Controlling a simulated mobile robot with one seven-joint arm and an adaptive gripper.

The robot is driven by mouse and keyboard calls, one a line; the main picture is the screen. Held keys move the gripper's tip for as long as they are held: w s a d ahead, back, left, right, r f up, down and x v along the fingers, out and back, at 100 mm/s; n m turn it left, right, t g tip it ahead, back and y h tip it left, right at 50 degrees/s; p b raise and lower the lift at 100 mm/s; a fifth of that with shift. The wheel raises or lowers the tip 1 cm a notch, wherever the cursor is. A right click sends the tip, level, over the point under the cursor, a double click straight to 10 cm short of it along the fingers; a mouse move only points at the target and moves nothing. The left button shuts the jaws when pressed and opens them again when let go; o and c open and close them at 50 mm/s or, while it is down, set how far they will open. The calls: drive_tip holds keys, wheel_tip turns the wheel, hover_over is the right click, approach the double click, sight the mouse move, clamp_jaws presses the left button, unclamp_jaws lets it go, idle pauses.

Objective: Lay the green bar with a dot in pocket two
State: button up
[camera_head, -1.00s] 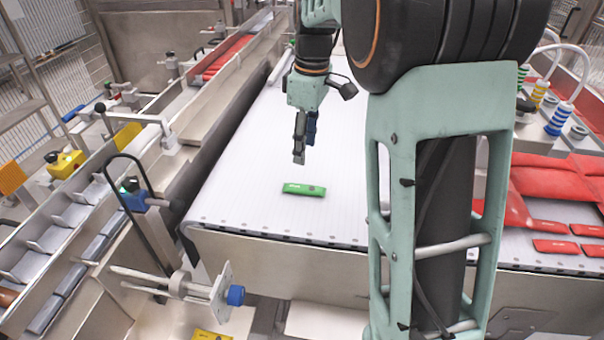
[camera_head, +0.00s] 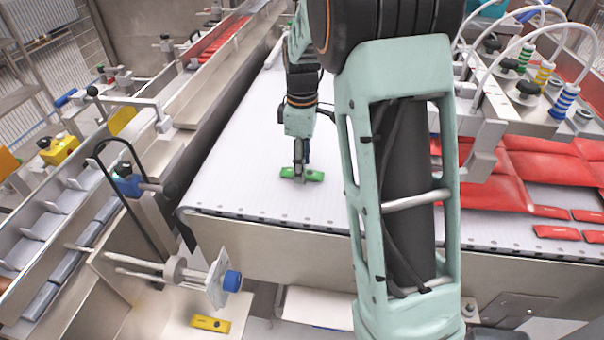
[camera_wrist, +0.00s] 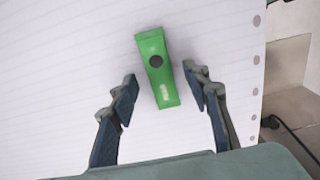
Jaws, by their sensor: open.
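The green bar with a dark dot (camera_wrist: 154,81) lies flat on the white belt, and it also shows in the head view (camera_head: 315,176). My gripper (camera_head: 301,178) is low over the bar in the head view and hides its middle. In the wrist view my gripper (camera_wrist: 161,84) is open, with one finger on each side of the bar's printed end and a gap on both sides. The row of grey pockets (camera_head: 45,243) runs along the left side; no pocket numbers can be read.
Red packs and small red bars (camera_head: 555,232) lie on the belt at the right. The white belt (camera_head: 240,180) is clear around the green bar.

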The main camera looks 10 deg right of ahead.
drive_tip(key=shift+f, duration=0.45)
clamp_jaws()
drive_tip(key=shift+r, duration=0.15)
